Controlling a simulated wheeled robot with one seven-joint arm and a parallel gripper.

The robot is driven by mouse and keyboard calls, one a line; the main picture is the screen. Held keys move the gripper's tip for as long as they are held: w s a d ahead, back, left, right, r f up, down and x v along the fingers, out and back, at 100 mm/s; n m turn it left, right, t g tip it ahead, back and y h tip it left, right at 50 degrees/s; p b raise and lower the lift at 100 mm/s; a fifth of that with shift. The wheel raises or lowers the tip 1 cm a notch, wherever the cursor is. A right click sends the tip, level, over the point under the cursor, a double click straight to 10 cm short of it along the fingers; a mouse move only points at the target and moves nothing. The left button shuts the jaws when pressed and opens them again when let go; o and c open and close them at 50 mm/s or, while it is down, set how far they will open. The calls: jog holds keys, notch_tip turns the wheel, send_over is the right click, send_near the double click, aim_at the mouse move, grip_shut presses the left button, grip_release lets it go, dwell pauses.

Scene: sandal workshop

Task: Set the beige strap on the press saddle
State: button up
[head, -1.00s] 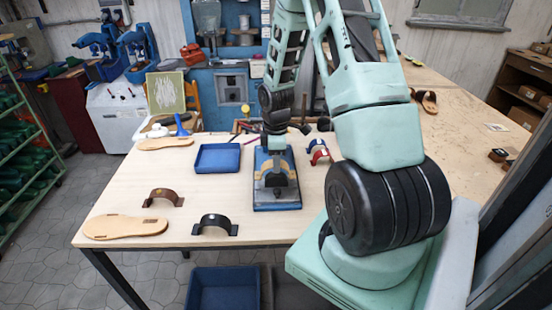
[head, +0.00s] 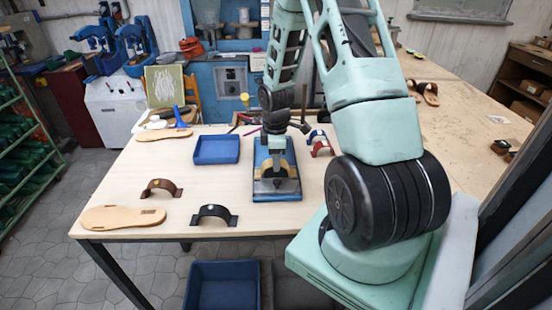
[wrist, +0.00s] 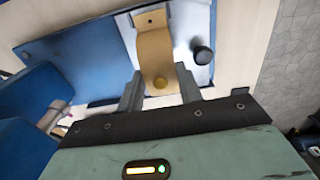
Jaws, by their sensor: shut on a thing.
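The beige strap (wrist: 155,58) is a curved band with a hole at its far end and a round stud near my gripper. My gripper (wrist: 160,92) is shut on its near part, with one finger at each side. In the head view, the strap (head: 289,158) and my gripper (head: 276,168) are over the press (head: 277,195), which has a blue base and grey plate. The plate (wrist: 186,22) and a black knob (wrist: 202,54) show beside the strap in the wrist view. The saddle is largely hidden; I cannot tell whether the strap touches it.
A blue tray (head: 217,150) stands left of the press. A brown strap (head: 161,188), a black strap (head: 214,214) and a tan sole (head: 123,218) lie front left. Red and blue straps (head: 320,146) are right of the press. The table front between is clear.

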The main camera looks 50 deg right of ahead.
jog(key=shift+f, duration=0.25)
jog(key=o, duration=1.4)
jog(key=shift+o, duration=0.2)
jog(key=shift+r, duration=0.2)
notch_tip(320, 180, up, 7)
jog(key=p, duration=0.6)
jog(key=shift+f, duration=0.1)
